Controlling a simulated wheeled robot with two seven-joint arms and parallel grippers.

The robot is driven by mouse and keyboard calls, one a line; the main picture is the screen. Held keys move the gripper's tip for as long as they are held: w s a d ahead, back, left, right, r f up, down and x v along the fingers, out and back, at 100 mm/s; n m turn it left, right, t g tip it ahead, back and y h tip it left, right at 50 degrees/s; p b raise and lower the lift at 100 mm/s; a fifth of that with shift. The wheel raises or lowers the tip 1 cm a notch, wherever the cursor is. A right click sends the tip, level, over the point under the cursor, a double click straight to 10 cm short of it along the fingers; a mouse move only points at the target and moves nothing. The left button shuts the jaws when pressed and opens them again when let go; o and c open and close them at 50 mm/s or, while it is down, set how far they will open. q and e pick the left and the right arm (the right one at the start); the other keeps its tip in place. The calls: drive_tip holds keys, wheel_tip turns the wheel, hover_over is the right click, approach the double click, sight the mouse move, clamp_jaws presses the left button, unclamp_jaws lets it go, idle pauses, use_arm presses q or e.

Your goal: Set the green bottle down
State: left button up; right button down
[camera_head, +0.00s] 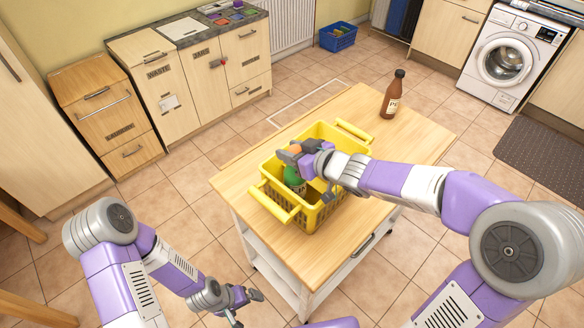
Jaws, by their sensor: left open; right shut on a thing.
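The green bottle (292,178) is at the left part of the yellow basket (298,215), inside its walls as seen from above. My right gripper (296,157) is over the basket and shut on the bottle's upper end. The gripper and the basket hide much of the bottle, and I cannot tell whether its base touches the basket floor. My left gripper (246,304) is open and empty, low in front of the table's left side.
The basket stands on a wooden-topped trolley (420,130). A brown bottle (393,95) stands upright at its back right. The right part of the top is clear. Cabinets (205,75), a blue crate (338,37) and a washing machine (505,58) stand farther back.

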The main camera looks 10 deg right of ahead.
drive_tip(key=shift+f+b, duration=1.3)
drive_tip(key=shift+f, duration=0.9)
drive_tip(key=shift+f, duration=0.15)
drive_tip(key=c, duration=0.7)
unclamp_jaws()
drive_tip(key=p+v, duration=0.3)
drive_tip(key=v, duration=0.3)
drive_tip(key=p+v, duration=0.2)
drive_tip(key=v, duration=0.4)
drive_tip(key=shift+r+p, duration=0.3)
drive_tip(key=shift+p, duration=0.1)
